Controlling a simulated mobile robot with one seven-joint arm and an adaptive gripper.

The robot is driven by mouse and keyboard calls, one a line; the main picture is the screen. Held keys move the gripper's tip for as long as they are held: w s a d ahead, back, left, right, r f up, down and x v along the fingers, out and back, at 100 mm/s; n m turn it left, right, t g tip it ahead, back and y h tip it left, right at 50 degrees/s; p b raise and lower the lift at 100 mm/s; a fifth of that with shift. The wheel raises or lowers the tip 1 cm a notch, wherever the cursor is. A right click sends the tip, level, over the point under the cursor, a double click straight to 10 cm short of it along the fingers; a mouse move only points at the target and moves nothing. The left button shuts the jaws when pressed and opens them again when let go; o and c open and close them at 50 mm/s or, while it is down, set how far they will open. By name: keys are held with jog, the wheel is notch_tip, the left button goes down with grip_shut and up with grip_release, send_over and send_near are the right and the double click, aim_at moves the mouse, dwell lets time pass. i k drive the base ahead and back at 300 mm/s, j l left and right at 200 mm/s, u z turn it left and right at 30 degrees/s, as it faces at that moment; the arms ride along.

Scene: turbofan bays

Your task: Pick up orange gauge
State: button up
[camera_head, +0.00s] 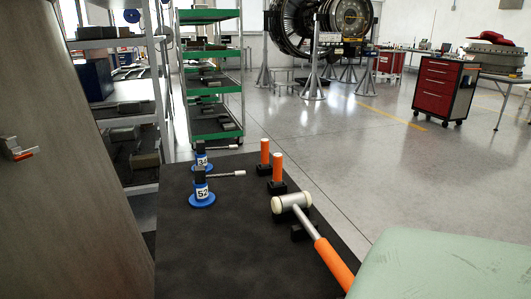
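Two orange upright cylinders on small black bases stand on the dark mat-topped table: a farther one (265,151) and a nearer one (278,168). They look alike, and I cannot tell which one is the orange gauge. Just in front of them lies a mallet (292,203) with a pale head and an orange handle that runs toward the lower right. My gripper is not in view, and nothing holds the orange cylinders.
Two blue-based pieces with white number labels (202,194) (201,160) stand left of the cylinders, with thin metal rods pointing right. The table's front-left area (225,255) is bare. A brown panel (70,200) stands at left; a pale green surface (445,268) fills the lower right.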

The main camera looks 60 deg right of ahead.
aim_at(264, 142)
jog(key=k+l+u, duration=0.1)
jog(key=l, duration=0.25)
jog(key=k+l, duration=0.2)
jog(key=l, duration=0.15)
jog(key=k+l+u, duration=0.15)
jog(key=l, duration=0.2)
jog(key=k+l, duration=0.15)
jog(key=l, duration=0.25)
jog(key=k+l, duration=0.2)
jog(key=l, duration=0.15)
jog(key=k+l, duration=0.15)
jog(key=l, duration=0.25)
jog(key=k+l, duration=0.2)
jog(key=l, duration=0.15)
jog(key=k+l, duration=0.15)
jog(key=l, duration=0.25)
jog(key=i+l, duration=0.15)
jog(key=i, duration=0.3)
jog(key=i+l, duration=0.15)
jog(key=i, duration=0.35)
